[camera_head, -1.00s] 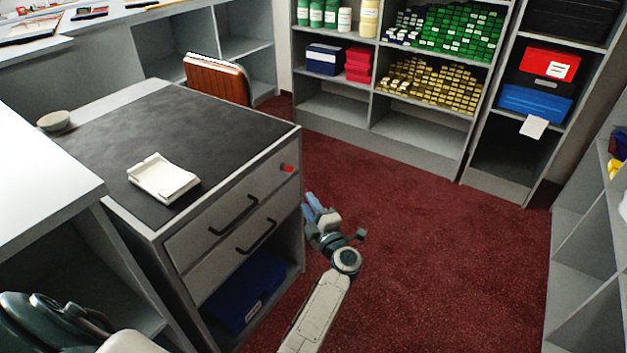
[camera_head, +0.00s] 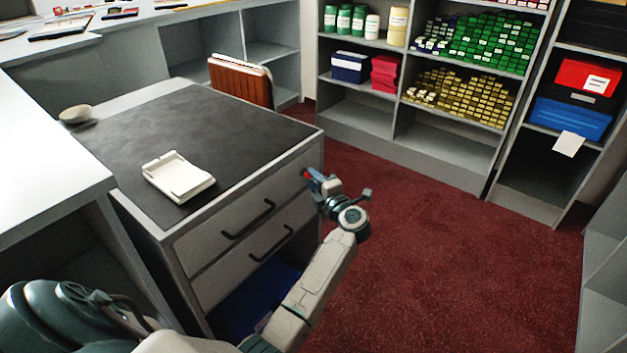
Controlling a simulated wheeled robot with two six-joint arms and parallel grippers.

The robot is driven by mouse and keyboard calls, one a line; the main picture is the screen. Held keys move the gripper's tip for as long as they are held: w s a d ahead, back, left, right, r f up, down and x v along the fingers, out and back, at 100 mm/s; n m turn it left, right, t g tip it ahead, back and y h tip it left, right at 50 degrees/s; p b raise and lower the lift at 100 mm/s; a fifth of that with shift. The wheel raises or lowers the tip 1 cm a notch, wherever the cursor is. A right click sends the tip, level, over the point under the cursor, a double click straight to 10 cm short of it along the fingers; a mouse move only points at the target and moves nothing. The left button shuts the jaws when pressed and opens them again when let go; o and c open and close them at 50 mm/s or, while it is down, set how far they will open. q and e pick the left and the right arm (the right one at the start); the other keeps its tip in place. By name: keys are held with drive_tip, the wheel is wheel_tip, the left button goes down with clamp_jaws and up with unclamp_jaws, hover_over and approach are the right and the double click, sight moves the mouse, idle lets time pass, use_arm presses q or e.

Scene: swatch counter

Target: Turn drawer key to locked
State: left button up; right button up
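The red drawer key (camera_head: 307,174) sits at the right end of the front of the upper drawer (camera_head: 240,218) of the grey counter unit. It is small and partly covered by my fingers, so its turn angle cannot be read. My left gripper (camera_head: 313,180) is at the key, with its bluish fingertips right beside or around it. Whether the fingers touch or grip the key cannot be told. My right gripper is out of view.
Red carpet (camera_head: 450,260) is clear on the right. Shelves stand behind.

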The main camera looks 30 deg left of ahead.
use_arm(q)
drive_tip(key=shift+w+a, duration=0.15)
drive_tip(key=shift+a, duration=0.2)
clamp_jaws()
